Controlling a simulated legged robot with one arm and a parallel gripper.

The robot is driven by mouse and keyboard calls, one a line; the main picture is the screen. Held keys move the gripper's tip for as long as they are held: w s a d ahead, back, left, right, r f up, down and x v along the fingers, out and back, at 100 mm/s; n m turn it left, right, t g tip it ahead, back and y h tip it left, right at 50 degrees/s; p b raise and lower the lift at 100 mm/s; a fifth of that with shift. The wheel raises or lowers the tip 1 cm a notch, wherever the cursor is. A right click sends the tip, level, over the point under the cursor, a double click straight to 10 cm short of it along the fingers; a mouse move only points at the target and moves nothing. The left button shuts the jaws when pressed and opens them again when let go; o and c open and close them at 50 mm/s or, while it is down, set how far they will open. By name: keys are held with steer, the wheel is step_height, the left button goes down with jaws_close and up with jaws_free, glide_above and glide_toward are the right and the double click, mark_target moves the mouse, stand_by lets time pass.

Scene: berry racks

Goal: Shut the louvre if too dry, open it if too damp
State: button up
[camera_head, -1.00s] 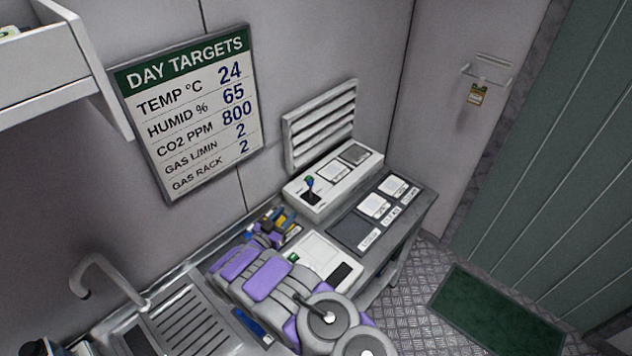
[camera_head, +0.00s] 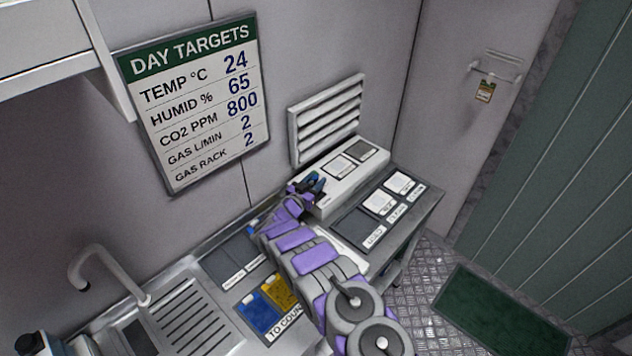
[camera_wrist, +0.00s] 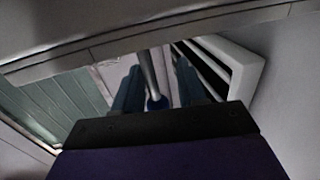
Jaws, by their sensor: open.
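The louvre (camera_head: 327,122) is a pale slatted vent on the back wall, with dark gaps between its slats; it also shows in the wrist view (camera_wrist: 235,65). Below it stands a pale control box (camera_head: 348,183) with two small panels on top. My gripper (camera_head: 313,184) is open at the left end of this box. In the wrist view my gripper's (camera_wrist: 157,68) two fingers stand on either side of a grey lever with a blue knob (camera_wrist: 155,103). I cannot tell whether they touch it. The wall board (camera_head: 198,105) reads HUMID % 65. No measured humidity is legible.
A bench with card slots (camera_head: 358,232) lies in front of the box. Blue (camera_head: 259,312) and yellow (camera_head: 280,291) cards lie left of my arm. A sink (camera_head: 180,318) is at the lower left. A green mat (camera_head: 505,310) lies on the open floor at right.

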steer(key=shift+w+d+r, duration=0.1)
steer(key=shift+w+d, duration=0.35)
steer(key=shift+d, duration=0.3)
steer(key=shift+a, duration=0.3)
steer(key=c, duration=0.7)
steer(key=shift+d, duration=0.1)
jaws_close()
